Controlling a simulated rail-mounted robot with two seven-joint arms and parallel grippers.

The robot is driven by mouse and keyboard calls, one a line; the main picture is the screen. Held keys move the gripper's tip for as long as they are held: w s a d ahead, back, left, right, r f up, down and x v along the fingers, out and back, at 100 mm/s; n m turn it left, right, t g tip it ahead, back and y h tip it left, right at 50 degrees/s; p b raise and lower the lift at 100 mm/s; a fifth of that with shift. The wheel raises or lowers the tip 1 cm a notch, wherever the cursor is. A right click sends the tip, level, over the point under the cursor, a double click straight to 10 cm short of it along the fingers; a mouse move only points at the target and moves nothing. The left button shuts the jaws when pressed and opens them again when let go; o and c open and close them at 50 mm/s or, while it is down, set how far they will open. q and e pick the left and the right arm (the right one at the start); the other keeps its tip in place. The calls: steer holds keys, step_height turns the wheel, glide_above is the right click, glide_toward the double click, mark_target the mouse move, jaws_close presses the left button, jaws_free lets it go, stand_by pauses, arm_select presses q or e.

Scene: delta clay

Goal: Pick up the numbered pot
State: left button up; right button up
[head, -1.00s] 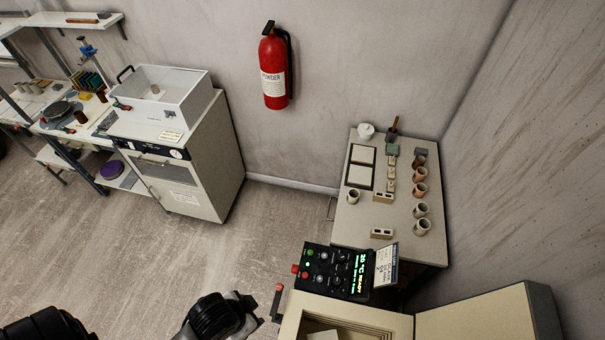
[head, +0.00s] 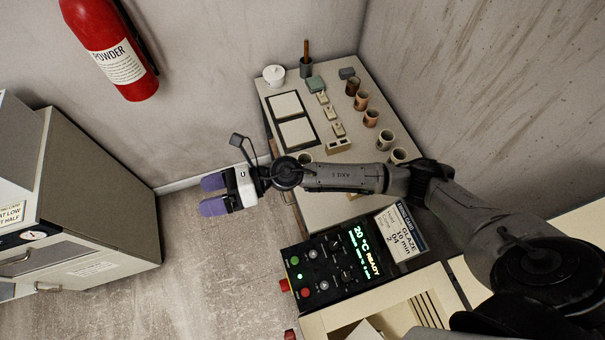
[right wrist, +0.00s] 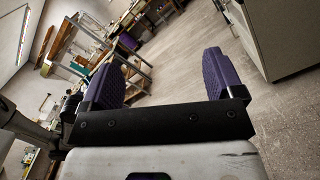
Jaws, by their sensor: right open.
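My right gripper (head: 212,195) is open and empty, with purple fingers pointing left over the floor, left of the table. In the right wrist view its fingers (right wrist: 165,78) are spread with nothing between them. My left gripper is not in view.
The table (head: 345,210) also holds framed tiles (head: 298,132), a white lidded jar (head: 274,76) and small blocks. A kiln with a control panel (head: 335,270) stands in front. A fire extinguisher (head: 108,45) hangs on the wall. A cabinet (head: 90,240) is at left, with clear floor between.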

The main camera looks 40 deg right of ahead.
steer(key=w+d+f+n+g+h+b, duration=0.2)
steer(key=d+f+n+g+h+b, duration=0.3)
steer(key=f+n, duration=0.5)
steer(key=n+g+h+b, duration=0.2)
steer(key=h+b, duration=0.5)
steer(key=h, duration=0.5)
glide_above(304, 155)
steer(key=s+a, duration=0.2)
step_height(304, 155, down, 10)
step_height(304, 155, down, 7)
steer(key=shift+d+r, duration=0.15)
steer(key=shift+f, duration=1.4)
steer(key=shift+f+b, duration=0.4)
steer(key=shift+f, duration=1.5)
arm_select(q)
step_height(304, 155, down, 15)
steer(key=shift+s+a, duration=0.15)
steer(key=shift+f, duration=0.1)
arm_select(e)
steer(key=shift+c, duration=0.5)
